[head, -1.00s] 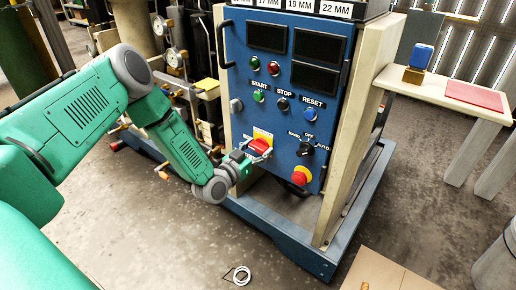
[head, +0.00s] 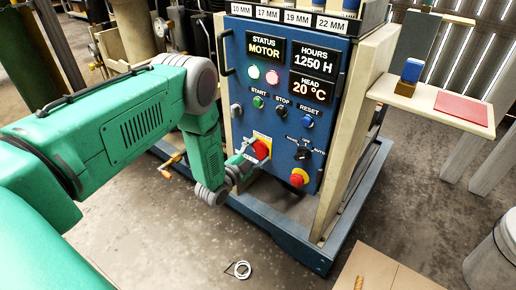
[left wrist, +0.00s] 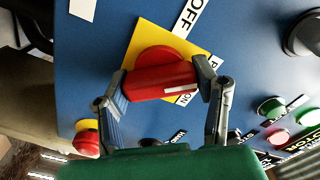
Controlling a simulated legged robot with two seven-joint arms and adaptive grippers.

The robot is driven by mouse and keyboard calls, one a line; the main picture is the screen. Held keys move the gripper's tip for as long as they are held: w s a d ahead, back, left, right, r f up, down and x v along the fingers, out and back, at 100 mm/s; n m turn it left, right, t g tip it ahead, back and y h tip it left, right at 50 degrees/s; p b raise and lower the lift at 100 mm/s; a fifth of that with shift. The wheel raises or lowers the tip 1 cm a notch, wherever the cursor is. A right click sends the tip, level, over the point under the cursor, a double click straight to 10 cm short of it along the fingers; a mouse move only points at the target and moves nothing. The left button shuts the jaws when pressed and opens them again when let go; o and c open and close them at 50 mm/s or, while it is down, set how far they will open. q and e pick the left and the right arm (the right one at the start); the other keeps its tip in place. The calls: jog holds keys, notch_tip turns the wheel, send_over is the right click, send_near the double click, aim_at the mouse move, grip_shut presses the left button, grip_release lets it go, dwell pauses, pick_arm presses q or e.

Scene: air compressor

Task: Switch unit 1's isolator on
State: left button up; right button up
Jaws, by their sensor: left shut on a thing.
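Unit 1's isolator (head: 261,149) is a red rotary handle on a yellow plate, low on the blue control panel (head: 236,75). In the left wrist view the red handle (left wrist: 160,82) fills the middle. Its white mark lies beside the partly hidden ON lettering, and the OFF label (left wrist: 194,14) is away from it. My left gripper (left wrist: 162,80) is shut on the handle, one finger at each end. In the head view my left gripper (head: 247,155) is partly hidden by its wrist. My right gripper is not in view.
The panel also has a red emergency stop (head: 298,178), a black selector (head: 303,153) and START, STOP and RESET buttons. A side shelf (head: 415,98) sticks out at right.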

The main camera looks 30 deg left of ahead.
pick_arm(q)
jog(key=m, duration=0.2)
jog(key=m+p, duration=0.1)
jog(key=shift+s+d+f+m, duration=0.1)
jog(key=shift+s+f+m, duration=0.1)
jog(key=shift+m, duration=2)
jog(key=shift+f, duration=0.1)
jog(key=o, duration=1.2)
jog(key=shift+w, duration=0.1)
jog(key=shift+s, duration=0.2)
jog(key=s, duration=0.7)
jog(key=s+a, duration=0.1)
jog(key=s, duration=0.3)
jog(key=shift+s, duration=0.25)
